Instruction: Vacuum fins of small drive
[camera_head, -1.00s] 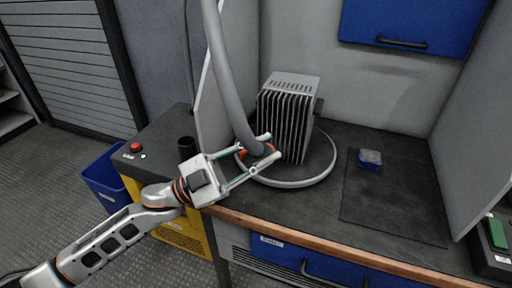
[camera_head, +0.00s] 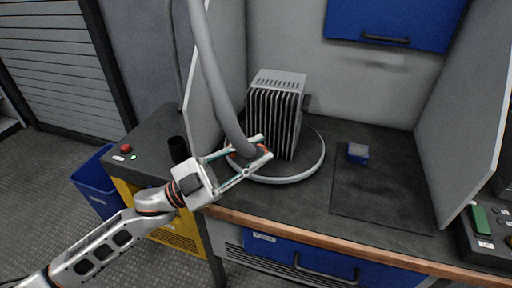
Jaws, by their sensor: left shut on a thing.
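The small drive (camera_head: 276,112), a grey box with upright dark-gapped fins and a slotted top, stands on a round turntable (camera_head: 318,160) with a pale rim. A thick grey vacuum hose (camera_head: 212,75) hangs down from above on the left of the drive. My left gripper (camera_head: 262,146) is shut on the hose's lower end, where an orange part shows between its fingers. The gripper is in front of the drive's lower left fins. I cannot tell whether the nozzle touches the fins. My right gripper is not in view.
A grey partition (camera_head: 200,95) stands left of the drive. A yellow-sided cabinet (camera_head: 150,150) with a red button and a black cup is at left. A blue bin (camera_head: 95,185) stands on the floor.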

